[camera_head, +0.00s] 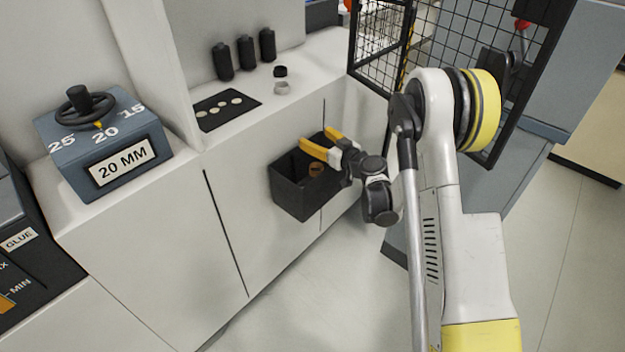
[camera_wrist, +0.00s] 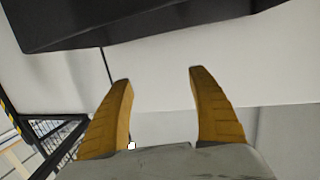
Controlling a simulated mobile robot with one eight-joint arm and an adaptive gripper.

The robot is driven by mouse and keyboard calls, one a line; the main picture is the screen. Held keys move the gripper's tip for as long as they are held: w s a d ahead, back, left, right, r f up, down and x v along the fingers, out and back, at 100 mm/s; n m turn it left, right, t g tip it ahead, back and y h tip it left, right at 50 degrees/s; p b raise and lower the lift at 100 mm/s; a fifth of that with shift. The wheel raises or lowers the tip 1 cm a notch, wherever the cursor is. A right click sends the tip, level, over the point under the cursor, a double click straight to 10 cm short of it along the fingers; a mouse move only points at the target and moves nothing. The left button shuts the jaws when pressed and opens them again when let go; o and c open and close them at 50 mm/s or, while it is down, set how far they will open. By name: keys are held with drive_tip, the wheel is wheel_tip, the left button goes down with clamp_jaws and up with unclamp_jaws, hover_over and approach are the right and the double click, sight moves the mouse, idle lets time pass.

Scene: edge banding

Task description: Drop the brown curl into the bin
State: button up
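The black bin (camera_head: 300,200) is fixed to the front of the white cabinet; its dark underside or wall (camera_wrist: 150,22) also crosses the top of the wrist view. The brown curl (camera_head: 316,169) is a small orange-brown ring seen within the bin's opening, clear of the fingers; whether it rests on the bottom I cannot tell. My gripper (camera_head: 316,137) is above the bin's rear right part with its yellow fingers spread. In the wrist view my gripper (camera_wrist: 160,78) is open with nothing between the fingers. The curl does not show there.
The cabinet top (camera_head: 215,135) holds a black mat (camera_head: 222,112) with pale discs, a black ring (camera_head: 280,71) and a light ring (camera_head: 282,88). Black bottles (camera_head: 246,53) stand behind. A black mesh guard (camera_head: 450,45) stands close on the right. Floor at front is clear.

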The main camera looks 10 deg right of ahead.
drive_tip(key=shift+s, duration=0.1)
drive_tip(key=v, duration=0.7)
drive_tip(key=shift+s, duration=0.15)
drive_tip(key=shift+d+r, duration=0.1)
drive_tip(key=s+a+r+m+g+h, duration=0.1)
drive_tip(key=s+a+r+g, duration=0.5)
drive_tip(key=s+r, duration=0.6)
drive_tip(key=s+d+m+g+h, duration=0.2)
drive_tip(key=s+h, duration=0.3)
drive_tip(key=s, duration=1.8)
drive_tip(key=shift+d+f+m, duration=0.25)
drive_tip(key=shift+d+m, duration=0.5)
drive_tip(key=shift+m, duration=0.05)
